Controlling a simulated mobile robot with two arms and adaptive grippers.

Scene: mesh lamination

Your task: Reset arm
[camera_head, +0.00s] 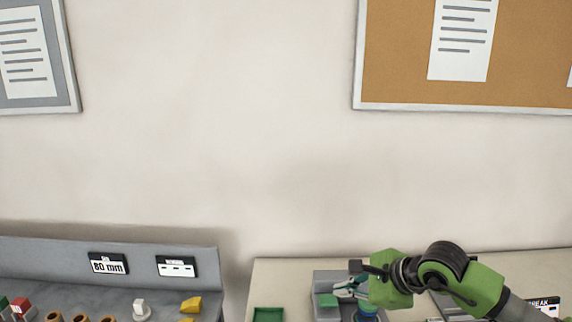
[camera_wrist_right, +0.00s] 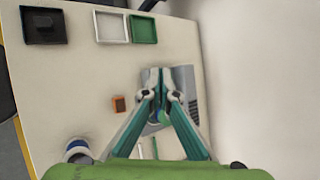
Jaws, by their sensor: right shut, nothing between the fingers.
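My right arm, green and black, comes in from the lower right of the head view. My right gripper (camera_head: 345,288) is shut and empty. It is over or beside a grey fixture (camera_head: 322,312) that carries a small green block (camera_head: 328,300). In the right wrist view the two teal fingers meet at their tips (camera_wrist_right: 160,88) in front of the grey fixture (camera_wrist_right: 187,82), hiding part of it. A blue-green round part (camera_wrist_right: 163,118) shows between the fingers. I cannot tell whether the fingers touch the fixture. My left gripper is not in view.
A green tray (camera_head: 268,314) lies left of the fixture. The wrist view also shows a black tray (camera_wrist_right: 43,26), a white tray (camera_wrist_right: 112,26), an orange block (camera_wrist_right: 118,104) and a blue-and-white cylinder (camera_wrist_right: 77,150). A grey rack (camera_head: 60,250) stands left; a wall is behind.

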